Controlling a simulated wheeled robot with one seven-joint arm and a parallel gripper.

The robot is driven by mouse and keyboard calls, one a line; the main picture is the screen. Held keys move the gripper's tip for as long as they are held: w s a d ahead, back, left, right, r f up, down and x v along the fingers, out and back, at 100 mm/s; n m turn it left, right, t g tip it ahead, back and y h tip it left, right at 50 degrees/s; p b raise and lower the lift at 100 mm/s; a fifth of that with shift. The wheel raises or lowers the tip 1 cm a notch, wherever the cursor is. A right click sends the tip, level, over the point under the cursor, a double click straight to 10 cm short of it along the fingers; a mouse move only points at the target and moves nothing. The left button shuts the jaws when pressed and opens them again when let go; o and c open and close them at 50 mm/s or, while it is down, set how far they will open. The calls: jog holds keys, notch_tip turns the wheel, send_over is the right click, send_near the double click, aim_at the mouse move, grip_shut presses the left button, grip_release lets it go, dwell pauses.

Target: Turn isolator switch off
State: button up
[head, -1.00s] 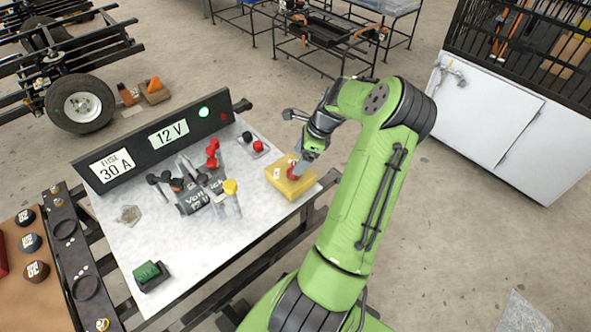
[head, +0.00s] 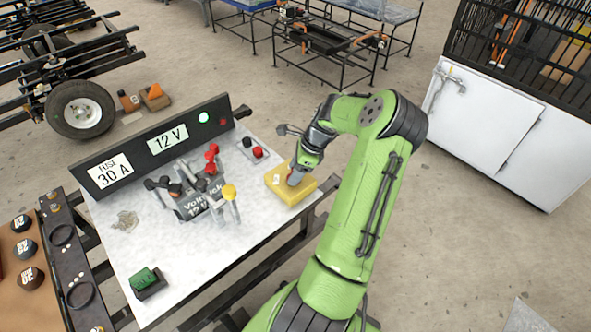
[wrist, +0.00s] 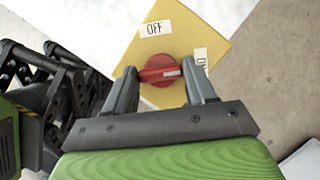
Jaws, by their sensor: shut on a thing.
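The isolator switch is a yellow box (head: 299,197) at the right end of the bench panel, with a red rotary knob (wrist: 157,69) on top. In the wrist view, an OFF label (wrist: 155,29) lies above the knob and an ON label (wrist: 201,60), partly behind a finger, lies to its right. The knob's bar lies nearly level and its white mark is at the right end, toward ON. My gripper (wrist: 161,75) is shut on the knob, one finger at each end of the bar. In the head view my gripper (head: 294,178) largely hides the knob.
Behind are red and black posts (head: 253,149) and a sign board (head: 150,143) with a lit green lamp (head: 203,118). A green block (head: 146,279) sits at the front.

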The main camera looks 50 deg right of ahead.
jog(key=shift+p, duration=0.3)
jog(key=n+p, duration=0.2)
jog(key=p, duration=0.1)
jog(key=shift+r+n+g+y, duration=0.2)
jog(key=shift+n+g+y, duration=0.2)
jog(key=n+g+p, duration=0.1)
jog(key=n, duration=0.1)
jog(key=n+y+p, duration=0.1)
jog(key=n+p, duration=0.1)
jog(key=n, duration=0.1)
jog(key=shift+w+d+f+n+g, duration=0.1)
jog(key=shift+w+f+n+g, duration=0.1)
jog(key=shift+n+g, duration=0.15)
jog(key=n+g, duration=0.1)
jog(key=n, duration=0.3)
jog(key=shift+w+g, duration=0.1)
jog(key=shift+g, duration=0.25)
jog(key=n+g, duration=0.1)
jog(key=n, duration=0.1)
jog(key=n+g, duration=0.1)
jog(key=n, duration=0.2)
jog(key=shift+w+n, duration=0.1)
jog(key=shift+n, duration=0.15)
jog(key=shift+h, duration=0.3)
jog(key=o, duration=1)
jog(key=shift+o, duration=0.2)
jog(key=shift+r, duration=0.1)
